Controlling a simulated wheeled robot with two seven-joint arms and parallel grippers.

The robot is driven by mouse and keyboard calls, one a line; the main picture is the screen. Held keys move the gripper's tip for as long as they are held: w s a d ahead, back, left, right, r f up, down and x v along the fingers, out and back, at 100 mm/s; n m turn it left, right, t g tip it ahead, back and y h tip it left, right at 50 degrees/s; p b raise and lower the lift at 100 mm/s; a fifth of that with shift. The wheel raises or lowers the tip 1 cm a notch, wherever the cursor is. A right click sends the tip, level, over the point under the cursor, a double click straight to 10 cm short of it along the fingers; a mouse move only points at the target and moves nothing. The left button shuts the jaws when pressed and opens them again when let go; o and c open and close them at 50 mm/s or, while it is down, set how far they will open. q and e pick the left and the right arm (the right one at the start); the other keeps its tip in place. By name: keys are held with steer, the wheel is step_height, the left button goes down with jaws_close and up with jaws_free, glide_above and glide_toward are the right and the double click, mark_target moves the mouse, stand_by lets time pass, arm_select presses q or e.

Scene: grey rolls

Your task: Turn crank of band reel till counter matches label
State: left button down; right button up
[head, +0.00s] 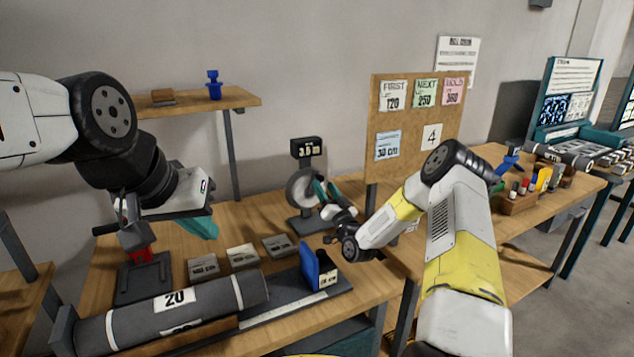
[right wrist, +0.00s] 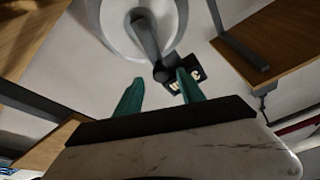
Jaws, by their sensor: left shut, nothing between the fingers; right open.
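The band reel (head: 300,188), a pale disc on a dark stand, stands against the wall, with a black counter (head: 306,148) above it. The counter's small white digits look like 3.8, but are hard to read. In the right wrist view the reel (right wrist: 118,28) shows with its dark crank (right wrist: 146,36), whose knob end lies near my right fingertips; contact cannot be told. The counter (right wrist: 184,86) is partly behind a finger. My right gripper (head: 324,188) is open at the reel; its teal fingers also show in the wrist view (right wrist: 160,88). My left gripper (head: 206,230) is shut and empty above the bench.
A board (head: 416,112) carries cards reading 120, 250, 360, 30 cm and 4. A grey roll (head: 215,298) marked 20 lies in front. Small label blocks (head: 243,256) and a blue upright piece (head: 311,262) by a ruler stand on the bench. A shelf (head: 190,104) hangs behind.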

steer(key=v, duration=0.3)
steer(key=shift+s, duration=0.15)
step_height(320, 180, up, 6)
steer(key=a+n+g, duration=0.2)
steer(key=n+g, duration=0.1)
steer(key=g, duration=0.1)
steer(key=s+d+r+g+h, duration=0.45)
steer(key=s+r, duration=0.65)
steer(key=s, duration=0.3)
steer(key=s+d+r+m+g, duration=0.1)
steer(key=s+g, duration=0.5)
steer(key=s, duration=2.3)
steer(key=shift+d+r, duration=0.25)
steer(key=shift+r, duration=0.2)
